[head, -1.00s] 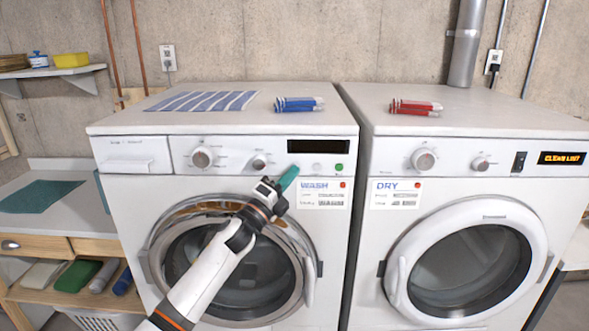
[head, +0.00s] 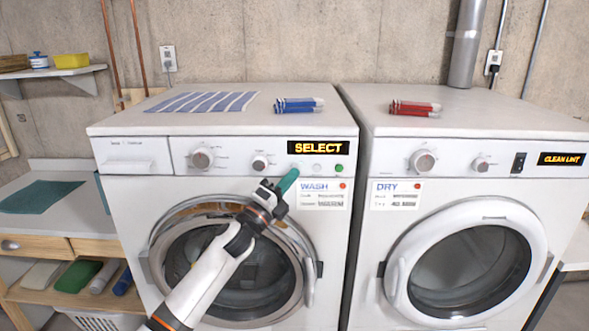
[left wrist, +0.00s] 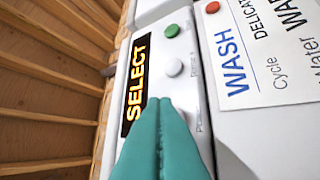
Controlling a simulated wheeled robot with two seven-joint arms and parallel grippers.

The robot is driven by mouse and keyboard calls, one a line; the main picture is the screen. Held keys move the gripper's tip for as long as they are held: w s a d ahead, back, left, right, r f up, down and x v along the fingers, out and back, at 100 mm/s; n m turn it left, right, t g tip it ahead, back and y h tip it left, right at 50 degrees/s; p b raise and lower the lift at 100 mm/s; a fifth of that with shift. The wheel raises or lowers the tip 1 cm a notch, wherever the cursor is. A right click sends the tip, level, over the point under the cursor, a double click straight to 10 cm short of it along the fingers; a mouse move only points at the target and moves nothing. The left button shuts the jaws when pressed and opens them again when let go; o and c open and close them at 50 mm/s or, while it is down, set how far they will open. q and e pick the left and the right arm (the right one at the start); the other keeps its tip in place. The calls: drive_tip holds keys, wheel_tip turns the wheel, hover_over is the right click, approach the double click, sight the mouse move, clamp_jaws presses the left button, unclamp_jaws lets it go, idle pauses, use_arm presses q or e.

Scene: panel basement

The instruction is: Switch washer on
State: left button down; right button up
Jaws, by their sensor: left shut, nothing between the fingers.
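The washer (head: 130,220) is the left machine in the head view, with a WASH label (head: 322,194) on its front. Its display (head: 318,148) is lit and reads SELECT; the left wrist view shows the same display (left wrist: 137,82). A green button (left wrist: 172,30) and a white button (left wrist: 173,67) sit beside the display in the left wrist view. My left gripper (head: 290,178) is shut and empty, its teal fingers just in front of the panel below the display. In the left wrist view its fingertips (left wrist: 160,103) hide part of the panel near the white button. My right gripper is out of view.
The dryer (head: 385,260) stands to the right, its display (head: 561,159) reading CLEAN LINT. Blue-and-white (head: 298,105) and red-and-white (head: 414,108) items lie on the machine tops.

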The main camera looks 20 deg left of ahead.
use_arm(q)
drive_tip(key=s+d+p, duration=0.1)
drive_tip(key=s+p, duration=0.1)
drive_tip(key=s, duration=0.3)
drive_tip(key=shift+s+d, duration=0.35)
drive_tip(key=shift+s, duration=0.05)
